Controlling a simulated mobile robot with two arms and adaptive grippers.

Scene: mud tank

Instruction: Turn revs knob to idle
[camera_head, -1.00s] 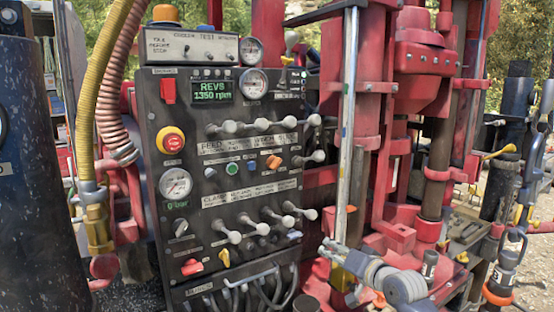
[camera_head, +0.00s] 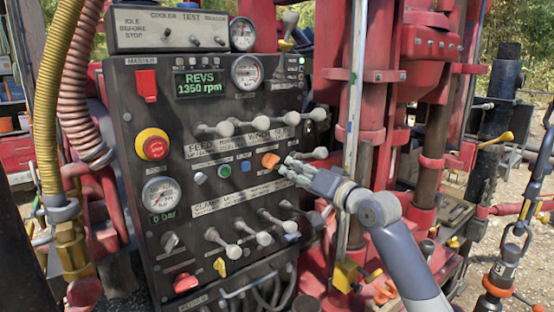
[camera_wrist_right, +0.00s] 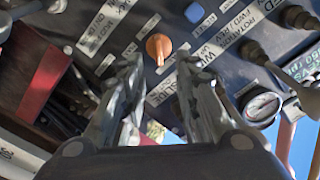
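The orange knob (camera_head: 270,161) sits on the dark control panel (camera_head: 150,105), right of a blue button. Its label is too small to read for certain in the head view. The display (camera_head: 203,84) reads REVS 1350 rpm. My right gripper (camera_head: 287,168) is just right of the orange knob, its fingertips close to it. In the right wrist view the orange knob (camera_wrist_right: 158,48) shows beyond the gap between the fingers of my right gripper (camera_wrist_right: 160,72), which are apart with nothing between them. My left gripper is not in view.
Lever handles (camera_head: 250,128) stick out above the knob, and one juts out close to the gripper. More levers (camera_head: 265,237) stand below. A red emergency button (camera_head: 153,147) is at the left. Red machinery (camera_head: 368,100) and a vertical rod (camera_head: 354,130) stand at the right.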

